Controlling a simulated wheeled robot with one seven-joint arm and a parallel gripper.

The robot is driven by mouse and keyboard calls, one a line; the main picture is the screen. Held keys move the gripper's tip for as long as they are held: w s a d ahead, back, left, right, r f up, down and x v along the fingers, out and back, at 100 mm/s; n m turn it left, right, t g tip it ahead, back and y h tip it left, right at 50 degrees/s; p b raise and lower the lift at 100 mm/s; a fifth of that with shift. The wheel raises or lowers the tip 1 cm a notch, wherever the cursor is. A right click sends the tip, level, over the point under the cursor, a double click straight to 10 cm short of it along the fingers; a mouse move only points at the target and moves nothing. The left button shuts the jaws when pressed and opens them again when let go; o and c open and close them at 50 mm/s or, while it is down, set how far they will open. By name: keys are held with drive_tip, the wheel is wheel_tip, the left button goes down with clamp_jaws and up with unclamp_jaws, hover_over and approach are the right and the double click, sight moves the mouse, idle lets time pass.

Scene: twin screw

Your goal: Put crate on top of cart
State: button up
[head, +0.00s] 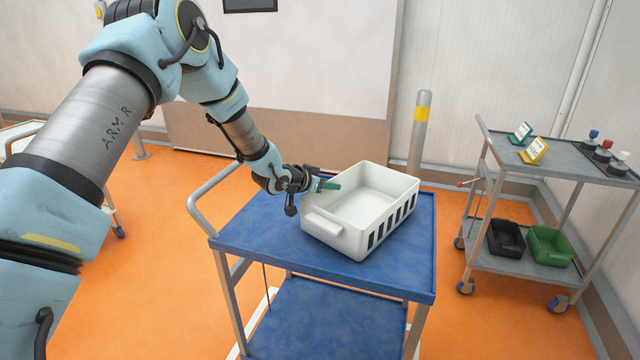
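The white crate (345,236) with slotted sides stands upright on the blue top shelf of the cart (265,245). It looks empty and sits towards the right half of the top. My gripper (330,184) is at the crate's left rim, near its back left side, with its teal fingertips over the rim. I cannot tell whether the fingers are closed on the rim or apart.
A grey trolley (590,165) at the right holds small signs and knobs on top, with a black bin (505,239) and a green bin (549,246) below. A yellow-banded post (420,125) stands behind the cart.

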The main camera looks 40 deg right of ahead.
drive_tip(key=b+v, duration=0.2)
drive_tip(key=v, duration=0.9)
drive_tip(key=shift+a+r, duration=0.15)
drive_tip(key=shift+a, duration=0.05)
drive_tip(key=w+a+r+n+t+y, duration=0.15)
drive_tip(key=w+a+n+y, duration=0.25)
drive_tip(key=a, duration=1)
drive_tip(key=w+a+n+t+y, duration=0.2)
drive_tip(key=w+a+n+y, duration=0.15)
drive_tip(key=a, duration=1.15)
drive_tip(key=s+a+n+g+y, duration=0.2)
drive_tip(key=s+a, duration=0.4)
drive_tip(key=a, duration=0.4)
drive_tip(key=s+a+n+g+y, duration=0.2)
drive_tip(key=s+a+n, duration=0.3)
drive_tip(key=a, duration=0.5)
drive_tip(key=s, duration=0.2)
drive_tip(key=shift+s+r, duration=0.3)
drive_tip(key=shift+r, duration=0.1)
